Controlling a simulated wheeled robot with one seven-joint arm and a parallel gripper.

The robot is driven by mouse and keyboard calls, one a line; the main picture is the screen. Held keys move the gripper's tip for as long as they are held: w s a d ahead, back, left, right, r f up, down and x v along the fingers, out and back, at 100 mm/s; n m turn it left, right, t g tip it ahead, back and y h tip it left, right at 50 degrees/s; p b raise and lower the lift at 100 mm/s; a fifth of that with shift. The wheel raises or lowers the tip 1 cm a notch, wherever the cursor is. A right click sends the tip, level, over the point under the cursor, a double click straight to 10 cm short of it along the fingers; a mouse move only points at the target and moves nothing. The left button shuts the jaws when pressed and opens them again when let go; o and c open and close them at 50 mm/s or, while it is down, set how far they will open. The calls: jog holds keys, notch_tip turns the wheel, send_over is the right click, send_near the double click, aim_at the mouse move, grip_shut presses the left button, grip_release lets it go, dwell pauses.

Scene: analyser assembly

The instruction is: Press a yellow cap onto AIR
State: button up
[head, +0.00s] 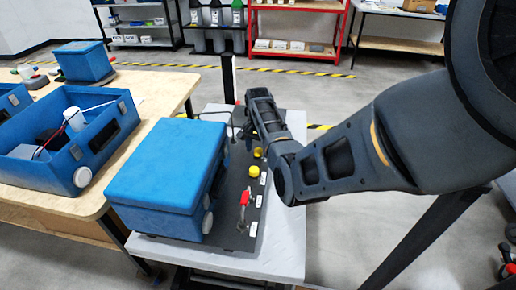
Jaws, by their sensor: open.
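Two yellow caps show on the dark base plate (232,236) beside the blue analyser box (165,175). The nearer yellow cap (254,171) is in clear view. The farther yellow cap (257,153) sits just beyond it, close to my arm and partly hidden. White labels stand along the plate's right edge, too small to read, so I cannot tell which spot is AIR. My gripper (241,137) is open, over the far part of the plate, beyond the caps. Its fingers are small and partly hidden, and no cap shows between them.
A red-handled fitting (244,198) rises from the plate's near part. A wooden table (150,92) at left carries an open blue box (75,150) and another blue box (83,60). Shelves stand at the back. The floor at right is mostly clear.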

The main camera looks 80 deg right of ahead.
jog(key=shift+r, duration=0.1)
notch_tip(320, 180, up, 8)
jog(key=shift+f, duration=0.2)
dwell(0.4)
dwell(0.4)
